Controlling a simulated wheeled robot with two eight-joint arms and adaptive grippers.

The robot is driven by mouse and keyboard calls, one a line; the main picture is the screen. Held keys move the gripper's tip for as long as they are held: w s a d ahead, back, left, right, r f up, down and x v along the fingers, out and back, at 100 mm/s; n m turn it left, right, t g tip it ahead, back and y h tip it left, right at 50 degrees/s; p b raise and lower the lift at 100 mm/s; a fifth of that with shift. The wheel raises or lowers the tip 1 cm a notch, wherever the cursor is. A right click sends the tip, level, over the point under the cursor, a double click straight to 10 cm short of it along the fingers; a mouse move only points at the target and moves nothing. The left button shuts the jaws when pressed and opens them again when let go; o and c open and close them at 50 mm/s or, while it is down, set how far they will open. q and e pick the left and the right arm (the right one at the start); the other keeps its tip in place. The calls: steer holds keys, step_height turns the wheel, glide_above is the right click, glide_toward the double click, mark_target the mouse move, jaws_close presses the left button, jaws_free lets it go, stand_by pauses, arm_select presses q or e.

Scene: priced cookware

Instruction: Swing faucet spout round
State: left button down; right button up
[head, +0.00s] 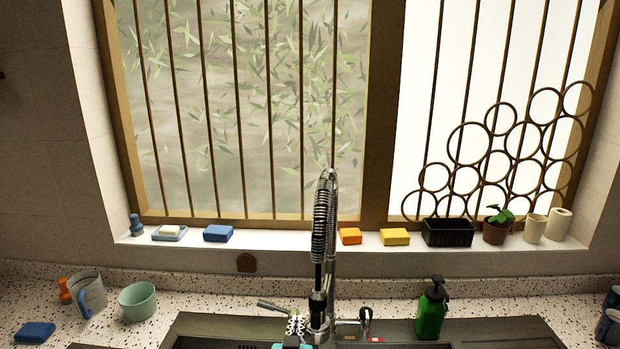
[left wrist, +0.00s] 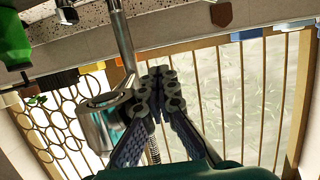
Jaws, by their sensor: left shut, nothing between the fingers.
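The chrome faucet (head: 331,230) stands behind the sink, and its spring-coiled spout (head: 319,225) arches toward me with the spray head (head: 318,315) hanging low. My left gripper (head: 296,321) is at the bottom of the head view, just left of the spray head. In the left wrist view my left gripper (left wrist: 159,76) has its fingers together with nothing between them. A chrome cylinder of the faucet (left wrist: 104,125) and a chrome tube (left wrist: 122,38) show close beside the fingers there; I cannot tell whether they touch. My right gripper is out of view.
A green soap bottle (head: 431,312) stands right of the faucet. A mug (head: 90,292), a green bowl (head: 138,301) and a blue sponge (head: 35,332) are on the left counter. The windowsill holds sponges, a black basket (head: 448,232) and a potted plant (head: 496,229).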

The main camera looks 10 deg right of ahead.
arm_select(q)
steer(key=shift+s+d, duration=0.2)
steer(key=shift+d, duration=0.1)
steer(key=shift+s+d+b, duration=0.1)
steer(key=shift+s+d, duration=0.15)
steer(key=shift+d, duration=0.8)
steer(key=shift+s+d+b, duration=0.15)
steer(key=shift+s+d, duration=0.05)
steer(key=shift+d, duration=0.9)
steer(key=shift+s+d+b, duration=0.1)
steer(key=shift+s+d, duration=0.15)
steer(key=shift+d, duration=0.9)
